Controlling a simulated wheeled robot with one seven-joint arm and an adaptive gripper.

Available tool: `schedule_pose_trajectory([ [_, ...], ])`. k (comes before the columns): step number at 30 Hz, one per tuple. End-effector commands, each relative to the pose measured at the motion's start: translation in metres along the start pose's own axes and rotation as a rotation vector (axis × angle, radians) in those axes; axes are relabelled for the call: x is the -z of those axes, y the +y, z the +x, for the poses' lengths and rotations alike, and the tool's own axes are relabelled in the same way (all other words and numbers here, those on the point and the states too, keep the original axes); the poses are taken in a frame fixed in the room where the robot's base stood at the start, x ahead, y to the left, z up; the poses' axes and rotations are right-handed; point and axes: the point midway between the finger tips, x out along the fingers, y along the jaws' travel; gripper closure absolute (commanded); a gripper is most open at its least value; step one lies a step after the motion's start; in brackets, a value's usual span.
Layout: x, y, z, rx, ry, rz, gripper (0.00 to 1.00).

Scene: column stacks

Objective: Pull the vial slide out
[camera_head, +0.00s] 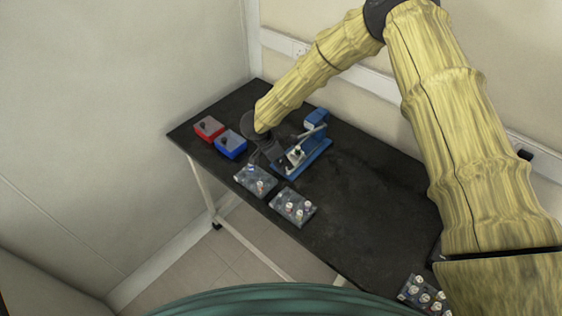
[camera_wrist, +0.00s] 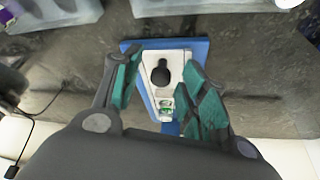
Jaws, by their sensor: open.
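The vial slide (camera_head: 294,158) is a pale plate on a blue device (camera_head: 318,152) near the table's far side. In the wrist view the slide (camera_wrist: 150,60) carries a dark round knob (camera_wrist: 160,76), with a small green part nearer the gripper. My gripper (camera_wrist: 163,62) is open, its teal-padded fingers on either side of the slide and knob. I cannot tell whether either finger touches it. In the head view my gripper (camera_head: 268,156) is beside the device, partly hidden by my own arm.
A red box (camera_head: 209,129) and a blue box (camera_head: 231,144) stand to the left. Two vial racks (camera_head: 255,180) (camera_head: 293,208) lie in front of the device. Another rack (camera_head: 424,296) is at the near right.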

Motion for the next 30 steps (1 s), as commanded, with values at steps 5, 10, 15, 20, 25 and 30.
schedule_pose_trajectory([
  [5, 0.0, -0.001, -0.015, 0.002, 0.0, 0.0, 0.57],
  [10, 0.0, -0.001, -0.044, 0.003, 0.0, -0.001, 0.57],
  [15, -0.001, -0.001, -0.076, 0.002, -0.001, -0.001, 0.57],
  [20, -0.001, -0.001, -0.1, 0.002, 0.0, -0.002, 0.57],
  [25, -0.001, -0.001, -0.115, 0.001, -0.001, -0.001, 0.57],
  [30, -0.002, 0.0, -0.12, 0.0, -0.001, -0.002, 0.57],
])
